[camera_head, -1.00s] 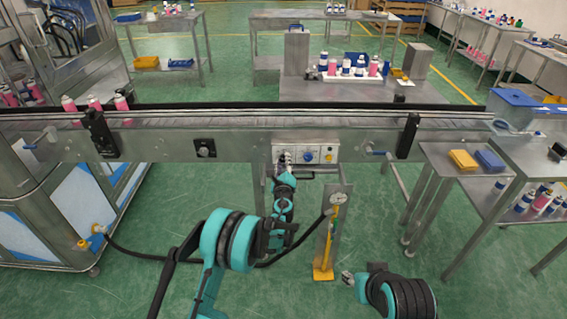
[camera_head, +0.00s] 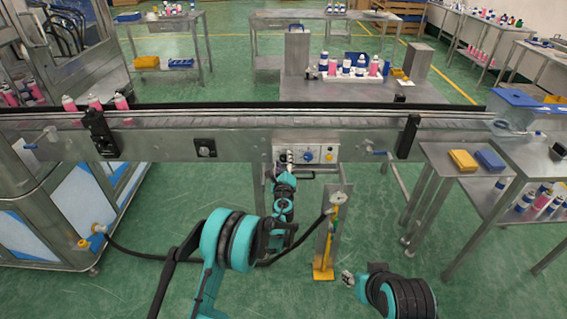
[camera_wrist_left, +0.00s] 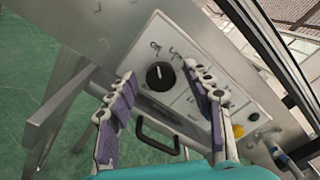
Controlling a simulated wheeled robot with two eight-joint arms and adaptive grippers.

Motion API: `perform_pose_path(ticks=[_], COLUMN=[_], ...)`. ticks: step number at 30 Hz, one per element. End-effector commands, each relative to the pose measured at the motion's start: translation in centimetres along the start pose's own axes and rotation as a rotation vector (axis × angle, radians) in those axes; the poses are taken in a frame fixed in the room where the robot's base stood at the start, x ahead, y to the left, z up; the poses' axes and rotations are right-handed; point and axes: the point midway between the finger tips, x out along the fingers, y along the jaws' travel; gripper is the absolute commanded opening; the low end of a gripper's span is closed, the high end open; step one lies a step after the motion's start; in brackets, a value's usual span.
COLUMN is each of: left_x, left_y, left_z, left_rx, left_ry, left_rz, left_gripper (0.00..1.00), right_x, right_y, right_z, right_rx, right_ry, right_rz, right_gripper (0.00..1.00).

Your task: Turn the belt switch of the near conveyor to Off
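The control panel (camera_head: 318,149) is on the front of the near conveyor (camera_head: 240,143). In the left wrist view, its black rotary switch (camera_wrist_left: 160,76) sits on a pale plate, with small lettering above it that is hard to read. My left gripper (camera_head: 287,157) is in front of the panel's left part and covers the switch in the head view. In the left wrist view my left gripper (camera_wrist_left: 165,98) has its fingers apart, one on each side of the switch in the picture, with nothing held. My right gripper (camera_head: 348,279) is low, away from the conveyor; its fingers are too small to judge.
A blue knob (camera_head: 309,156) and a yellow button (camera_head: 329,157) are right of my left gripper on the panel. A black handle (camera_wrist_left: 158,138) is below the panel. A grey post with a gauge (camera_head: 338,198) stands close to my left arm. Side tables (camera_head: 437,165) are at right.

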Motion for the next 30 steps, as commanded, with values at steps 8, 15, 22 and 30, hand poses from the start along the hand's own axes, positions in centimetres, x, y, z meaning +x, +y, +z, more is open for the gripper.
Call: perform_pose_path(ticks=[8,15,22,30], left_x=[-1.1,-6.1,-10.4,-12.0], left_y=[0.0,-0.1,0.0,0.0], left_z=[0.0,-0.1,-0.1,0.0], left_rx=[0.001,0.001,0.0,0.0], left_ry=[0.0,0.001,0.001,0.0], left_rz=[0.0,-0.001,-0.001,0.0], left_gripper=[0.51,0.51,0.51,0.51], right_x=[0.0,0.0,0.0,0.0], right_y=[0.0,0.0,0.0,0.0], right_z=[0.0,0.0,0.0,0.0], right_rx=[0.0,0.0,0.0,0.0], right_ry=[0.0,0.0,0.0,0.0], right_rz=[0.0,0.0,0.0,0.0], right_gripper=[0.4,0.4,0.4,0.4])
